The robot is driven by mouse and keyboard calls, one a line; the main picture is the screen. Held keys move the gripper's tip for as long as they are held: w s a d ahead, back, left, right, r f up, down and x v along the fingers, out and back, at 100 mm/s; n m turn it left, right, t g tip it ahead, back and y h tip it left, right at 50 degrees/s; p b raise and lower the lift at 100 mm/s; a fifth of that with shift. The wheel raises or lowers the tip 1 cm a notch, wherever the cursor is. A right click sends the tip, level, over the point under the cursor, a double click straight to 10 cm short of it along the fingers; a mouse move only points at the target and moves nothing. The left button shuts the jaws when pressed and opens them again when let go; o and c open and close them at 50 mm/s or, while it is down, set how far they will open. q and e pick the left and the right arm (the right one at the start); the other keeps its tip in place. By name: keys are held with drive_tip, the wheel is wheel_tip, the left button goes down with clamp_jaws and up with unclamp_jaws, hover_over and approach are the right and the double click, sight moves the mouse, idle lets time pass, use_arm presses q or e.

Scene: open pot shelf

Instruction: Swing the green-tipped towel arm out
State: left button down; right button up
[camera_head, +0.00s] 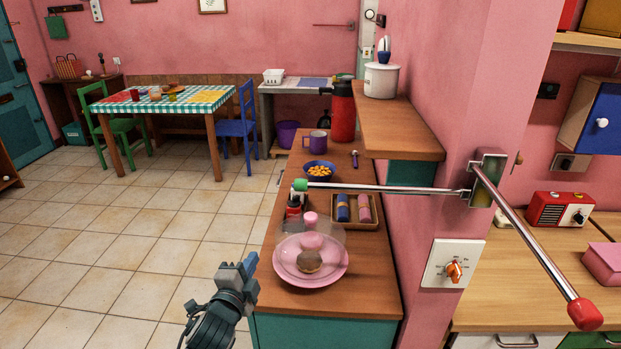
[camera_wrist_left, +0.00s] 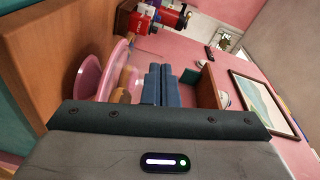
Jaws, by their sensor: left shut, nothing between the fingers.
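The green-tipped towel arm (camera_head: 380,188) is a thin metal rod. It reaches left from a metal bracket (camera_head: 487,178) on the pink wall, over the wooden counter, below the small shelf. Its green tip (camera_head: 300,185) is in front of the bowl of orange bits. A red-tipped arm (camera_head: 530,245) from the same bracket points to the lower right. My left gripper (camera_head: 250,263) is at the counter's front left edge, below and left of the green tip and apart from it. Its fingers (camera_wrist_left: 158,85) are shut and empty in the left wrist view. My right gripper is not in view.
A pink plate (camera_head: 310,278) under a clear dome stands near the gripper. Behind it are a tray (camera_head: 353,222) with two rolls, a blue bowl (camera_head: 319,178), a purple mug (camera_head: 316,142) and a red flask (camera_head: 342,112). The tiled floor (camera_head: 150,225) to the left is free.

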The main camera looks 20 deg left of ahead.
use_arm(q)
drive_tip(key=w+d+r+n+g+h, duration=0.2)
drive_tip(key=r+n+g+h, duration=0.6)
drive_tip(key=r+h, duration=0.2)
drive_tip(key=w+d+r+n+g+h, duration=0.2)
drive_tip(key=w+r+n+g+h, duration=0.1)
drive_tip(key=r+n+g+h, duration=0.5)
wheel_tip(320, 180, up, 5)
drive_tip(key=h, duration=0.3)
drive_tip(key=shift+f+g, duration=0.15)
drive_tip(key=shift+g, duration=0.25)
drive_tip(key=shift+d, duration=0.1)
